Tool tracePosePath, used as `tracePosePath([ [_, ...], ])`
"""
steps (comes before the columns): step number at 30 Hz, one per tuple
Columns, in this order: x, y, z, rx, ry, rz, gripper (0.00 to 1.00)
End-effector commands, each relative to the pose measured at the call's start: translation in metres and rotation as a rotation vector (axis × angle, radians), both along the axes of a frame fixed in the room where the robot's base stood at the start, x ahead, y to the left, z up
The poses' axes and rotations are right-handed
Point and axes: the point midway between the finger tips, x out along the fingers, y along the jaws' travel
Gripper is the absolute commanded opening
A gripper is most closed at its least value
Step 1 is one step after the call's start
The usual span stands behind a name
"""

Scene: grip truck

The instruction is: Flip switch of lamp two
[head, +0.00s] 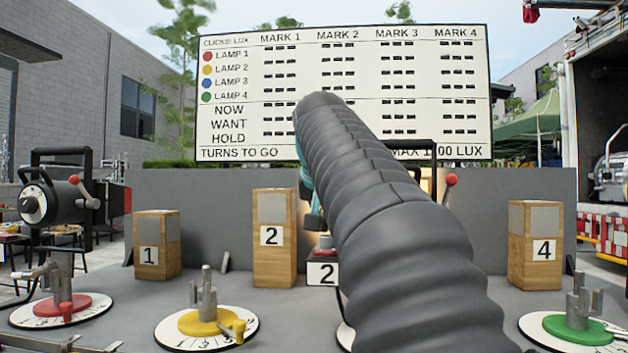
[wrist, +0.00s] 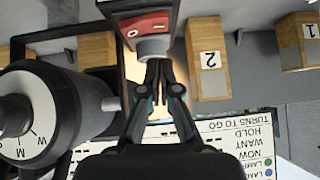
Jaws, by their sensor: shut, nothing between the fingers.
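My gripper (wrist: 158,66) is shut and empty in the wrist view. Its fingertips are at a grey round piece just beside a red rocker switch (wrist: 145,26) marked O and I, set in a dark housing. I cannot tell whether they touch it. In the head view my arm hides most of the lamp there; only a teal bit of my gripper (head: 308,190) shows beside the arm. Below it a plate labelled 2 (head: 322,273) has red on top. A dark lamp body with a white dial (wrist: 38,118) is at the left in the wrist view.
Wooden posts labelled 1 (head: 156,250), 2 (head: 273,250) and 4 (head: 535,250) stand along a grey wall. Yellow (head: 190,322), red and green (head: 572,328) turntables are in front. A score board (head: 250,90) rises behind. A black lamp (head: 60,203) stands at left.

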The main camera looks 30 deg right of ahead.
Motion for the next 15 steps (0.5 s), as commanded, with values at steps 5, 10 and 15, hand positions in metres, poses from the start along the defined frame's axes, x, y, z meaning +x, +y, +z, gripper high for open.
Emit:
tracePosePath([
  [5,-0.006,0.010,0.024,-0.002,-0.004,0.003,0.00],
  [10,-0.025,0.027,0.048,-0.001,-0.004,0.004,0.00],
  [15,-0.040,0.040,0.068,-0.001,-0.001,0.003,0.00],
])
